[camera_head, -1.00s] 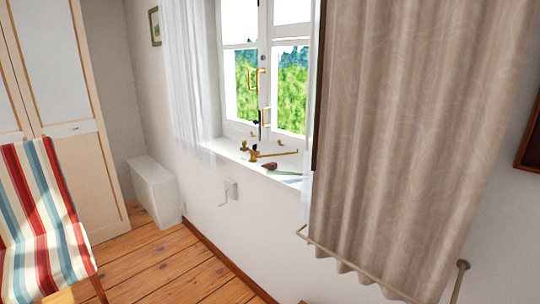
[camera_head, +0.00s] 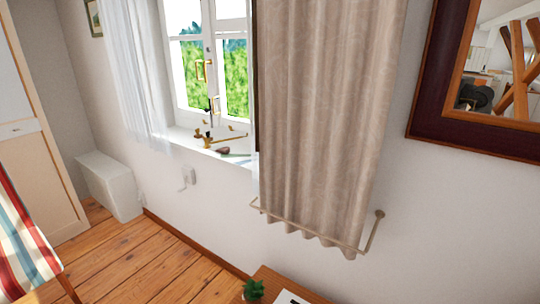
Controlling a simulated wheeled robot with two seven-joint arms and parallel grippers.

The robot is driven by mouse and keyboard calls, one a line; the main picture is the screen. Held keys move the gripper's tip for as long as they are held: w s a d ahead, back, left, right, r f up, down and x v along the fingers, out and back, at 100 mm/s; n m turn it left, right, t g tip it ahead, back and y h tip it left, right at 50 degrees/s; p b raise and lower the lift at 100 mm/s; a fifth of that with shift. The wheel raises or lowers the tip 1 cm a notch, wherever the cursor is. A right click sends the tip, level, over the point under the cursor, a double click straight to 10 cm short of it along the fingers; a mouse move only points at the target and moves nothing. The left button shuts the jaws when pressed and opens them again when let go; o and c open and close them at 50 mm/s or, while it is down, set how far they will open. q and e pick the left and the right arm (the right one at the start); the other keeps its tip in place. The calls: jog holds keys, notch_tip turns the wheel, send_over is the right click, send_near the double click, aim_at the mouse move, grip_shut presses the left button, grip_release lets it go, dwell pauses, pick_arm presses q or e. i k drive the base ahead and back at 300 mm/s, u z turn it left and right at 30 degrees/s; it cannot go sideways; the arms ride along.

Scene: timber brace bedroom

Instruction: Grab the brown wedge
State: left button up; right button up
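A small dark brown object (camera_head: 223,150) lies on the white window sill (camera_head: 190,143), close to the curtain's left edge; it may be the brown wedge, but it is too small to be sure. Brass window hardware (camera_head: 208,138) is beside it on the sill. Neither of my grippers shows in the head view.
A wooden surface with a plant (camera_head: 254,289) is at the bottom. A striped chair (camera_head: 22,240) and white box (camera_head: 110,184) stand left. Wooden floor (camera_head: 150,262) lies between.

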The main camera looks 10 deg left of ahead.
aim_at(225, 150)
jog(key=z, duration=0.1)
jog(key=k, duration=0.1)
jog(key=u, duration=0.85)
jog(key=i, duration=1.45)
jog(key=z, duration=0.4)
